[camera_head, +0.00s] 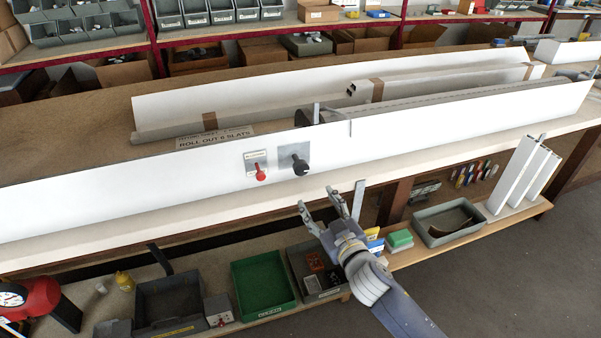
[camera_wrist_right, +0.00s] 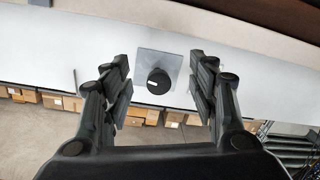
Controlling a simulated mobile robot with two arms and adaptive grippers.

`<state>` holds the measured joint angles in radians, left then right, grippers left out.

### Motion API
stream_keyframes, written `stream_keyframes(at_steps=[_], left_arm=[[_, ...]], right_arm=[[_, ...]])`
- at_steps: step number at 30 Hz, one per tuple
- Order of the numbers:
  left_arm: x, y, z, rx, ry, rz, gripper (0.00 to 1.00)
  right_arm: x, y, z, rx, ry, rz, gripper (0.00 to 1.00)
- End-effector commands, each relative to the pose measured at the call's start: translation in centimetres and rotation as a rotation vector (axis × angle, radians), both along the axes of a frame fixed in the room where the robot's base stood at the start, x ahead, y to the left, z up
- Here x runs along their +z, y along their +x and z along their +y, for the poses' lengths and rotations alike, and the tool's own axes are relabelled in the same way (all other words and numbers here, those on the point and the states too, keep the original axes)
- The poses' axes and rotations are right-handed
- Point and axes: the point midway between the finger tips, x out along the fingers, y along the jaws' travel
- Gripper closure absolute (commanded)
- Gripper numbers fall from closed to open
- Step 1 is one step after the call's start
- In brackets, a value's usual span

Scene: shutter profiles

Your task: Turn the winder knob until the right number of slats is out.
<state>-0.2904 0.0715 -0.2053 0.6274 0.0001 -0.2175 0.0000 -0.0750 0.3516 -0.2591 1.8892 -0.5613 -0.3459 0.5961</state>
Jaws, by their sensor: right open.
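The black winder knob (camera_head: 299,166) sits on a square grey plate on the front of a long white panel (camera_head: 430,135). It also shows in the right wrist view (camera_wrist_right: 159,81), between my fingers and beyond them. My right gripper (camera_head: 317,199) is open and empty, below and in front of the knob, apart from it. A sign (camera_head: 215,138) about rolling out slats lies behind the panel; its number is too small to read surely. A dark rounded part (camera_head: 310,115) shows behind the panel top. I cannot tell how many slats are out. My left gripper is not in view.
A red knob (camera_head: 260,174) on a small plate is left of the winder knob. Below the bench, a lower shelf holds a green tray (camera_head: 263,284), grey bins and white profiles (camera_head: 522,174). Long profiles lie behind the panel. The space before the knob looks clear.

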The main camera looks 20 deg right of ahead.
Motion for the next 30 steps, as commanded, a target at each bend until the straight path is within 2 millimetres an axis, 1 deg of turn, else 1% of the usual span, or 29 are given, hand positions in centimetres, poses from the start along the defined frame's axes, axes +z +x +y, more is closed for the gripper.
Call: stream_keyframes(at_steps=[1,3,6,8,11,21,25,30], left_arm=[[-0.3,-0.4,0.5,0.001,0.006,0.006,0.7],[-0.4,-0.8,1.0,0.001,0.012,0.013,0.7],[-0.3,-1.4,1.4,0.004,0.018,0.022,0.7],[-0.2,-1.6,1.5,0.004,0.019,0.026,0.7],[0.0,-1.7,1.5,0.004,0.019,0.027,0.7],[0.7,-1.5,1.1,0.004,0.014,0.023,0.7],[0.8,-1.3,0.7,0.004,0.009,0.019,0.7],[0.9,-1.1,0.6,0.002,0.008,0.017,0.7]], right_arm=[[1.6,0.0,0.3,0.007,0.003,-0.034,0.46],[3.1,0.0,0.6,0.012,0.007,-0.064,0.46],[4.1,0.3,0.7,0.015,0.009,-0.082,0.46],[4.2,0.7,0.8,0.016,0.009,-0.083,0.46],[4.3,2.0,0.9,0.015,0.009,-0.084,0.46],[4.2,7.7,1.4,0.015,0.009,-0.082,0.46],[4.1,9.2,1.6,0.015,0.009,-0.082,0.46],[4.1,10.4,1.7,0.015,0.01,-0.081,0.46]])
